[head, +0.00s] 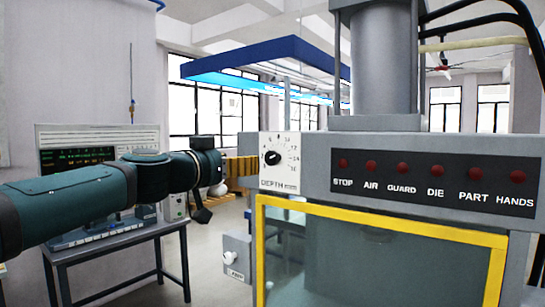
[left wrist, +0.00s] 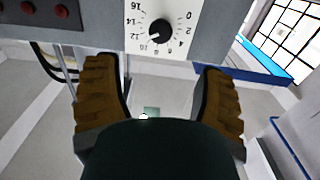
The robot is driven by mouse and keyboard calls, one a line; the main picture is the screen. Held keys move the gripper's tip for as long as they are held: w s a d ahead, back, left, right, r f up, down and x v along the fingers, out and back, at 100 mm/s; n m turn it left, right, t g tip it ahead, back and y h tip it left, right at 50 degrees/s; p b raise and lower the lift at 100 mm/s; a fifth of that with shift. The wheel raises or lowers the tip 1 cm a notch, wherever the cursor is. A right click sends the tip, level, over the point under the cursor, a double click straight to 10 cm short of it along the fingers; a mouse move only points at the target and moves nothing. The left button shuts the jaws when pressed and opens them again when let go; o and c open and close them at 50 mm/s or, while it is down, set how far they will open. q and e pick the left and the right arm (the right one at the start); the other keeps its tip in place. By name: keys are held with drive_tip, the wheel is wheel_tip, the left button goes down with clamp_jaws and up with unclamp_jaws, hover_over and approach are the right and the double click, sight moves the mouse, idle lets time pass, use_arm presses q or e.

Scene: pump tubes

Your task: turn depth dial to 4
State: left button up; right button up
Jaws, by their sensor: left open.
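The depth dial (head: 273,158) is a black round knob on a white numbered plate marked DEPTH, on the left end of the grey machine front. In the left wrist view the depth dial (left wrist: 160,31) shows upside down with numbers 0 to 16. Its white mark appears to point to the 10–12 side; the exact value is too small to tell. My left gripper (head: 248,166) has yellow-brown fingers just left of the plate. In the wrist view the left gripper (left wrist: 160,68) is open and empty, its fingers spread below the dial, apart from it. My right gripper is not seen.
Red indicator lights (head: 403,168) line the panel right of the dial. A yellow-framed guard window (head: 385,228) lies below. A small box with a white knob (head: 236,258) hangs lower left. A bench (head: 115,240) with equipment stands behind my left arm.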

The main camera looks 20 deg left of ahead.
sight(270, 158)
use_arm(q)
drive_tip(key=p+x, duration=0.4)
drive_tip(key=x, duration=0.8)
drive_tip(key=shift+f, duration=0.1)
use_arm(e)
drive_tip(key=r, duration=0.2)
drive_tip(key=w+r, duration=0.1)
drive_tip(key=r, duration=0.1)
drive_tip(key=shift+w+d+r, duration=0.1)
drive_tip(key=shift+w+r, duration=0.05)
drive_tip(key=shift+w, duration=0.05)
use_arm(q)
drive_tip(key=c, duration=1.2)
